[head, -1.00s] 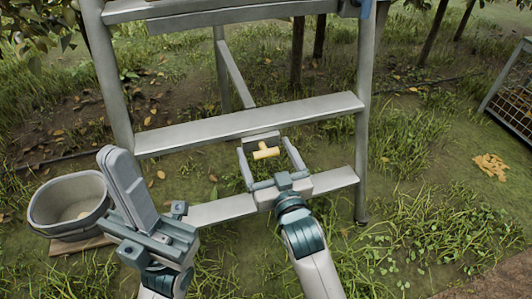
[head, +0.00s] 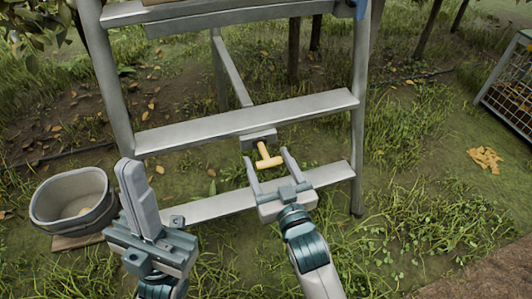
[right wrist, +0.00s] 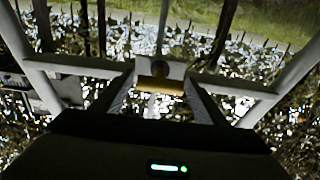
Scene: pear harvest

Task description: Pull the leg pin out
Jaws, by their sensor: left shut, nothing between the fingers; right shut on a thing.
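The leg pin (head: 269,161) is a yellow T-shaped handle with a short stem. It stands out from a grey block (head: 259,138) under the ladder's middle step. My right gripper (head: 266,156) is around the pin's crossbar, one finger at each end, and shut on it. In the right wrist view the yellow crossbar (right wrist: 160,85) lies between the two fingertips. The stem's far end is hidden at the block. My left gripper (head: 132,166) is shut and empty, pointing up at the lower left, apart from the ladder.
The metal ladder (head: 240,120) stands ahead, with a lower step (head: 220,205) beneath my right gripper. A grey bucket (head: 68,203) stands at the left. A wire-sided crate (head: 505,90) and a yellow pile (head: 485,159) are at the right. Grass lies between.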

